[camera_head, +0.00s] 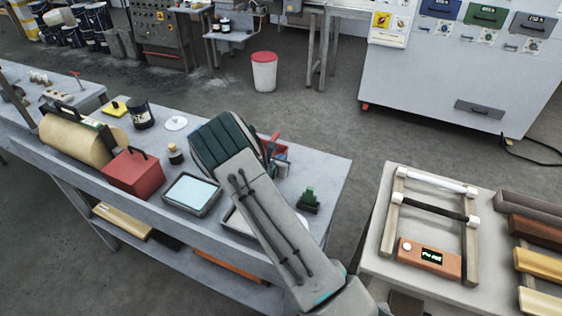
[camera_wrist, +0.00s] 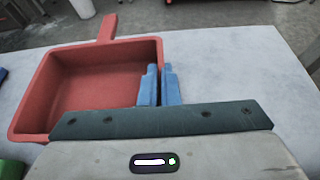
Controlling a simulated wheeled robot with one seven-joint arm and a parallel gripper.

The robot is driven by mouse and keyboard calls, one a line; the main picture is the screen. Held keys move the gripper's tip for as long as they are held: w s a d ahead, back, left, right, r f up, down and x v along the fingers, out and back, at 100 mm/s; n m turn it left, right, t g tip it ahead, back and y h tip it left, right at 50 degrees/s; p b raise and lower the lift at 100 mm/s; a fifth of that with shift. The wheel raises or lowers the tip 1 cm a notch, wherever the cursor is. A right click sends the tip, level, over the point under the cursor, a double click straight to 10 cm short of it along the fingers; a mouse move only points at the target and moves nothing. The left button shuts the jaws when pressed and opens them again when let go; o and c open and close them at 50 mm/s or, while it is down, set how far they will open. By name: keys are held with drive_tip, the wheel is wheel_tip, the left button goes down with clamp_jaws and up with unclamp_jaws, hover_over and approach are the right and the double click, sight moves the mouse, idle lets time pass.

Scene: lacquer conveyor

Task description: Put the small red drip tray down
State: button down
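The small red drip tray (camera_wrist: 95,80) is a shallow, empty rectangular tray with a handle pointing away, at the left of the wrist view. My gripper (camera_wrist: 160,75) has its blue fingers close together at the tray's right wall, left finger inside, right finger outside. It looks shut on that wall. The tray looks roughly level over the grey bench top; whether it touches the bench cannot be told. In the head view, part of the tray (camera_head: 273,146) shows beyond my arm, near the bench's far right end; the rest is hidden.
On the grey bench (camera_head: 328,178), a green object (camera_head: 308,200) stands right of my arm. Left of it are a pale-blue-filled tray (camera_head: 192,193), a dark-capped jar (camera_head: 175,154) and a red box (camera_head: 132,174). Bare bench lies right of the fingers. A separate table (camera_head: 375,240) stands right, across a gap.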

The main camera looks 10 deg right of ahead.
drive_tip(key=shift+f, duration=1.05)
drive_tip(key=shift+f, duration=0.15)
drive_tip(key=c, duration=1.7)
unclamp_jaws()
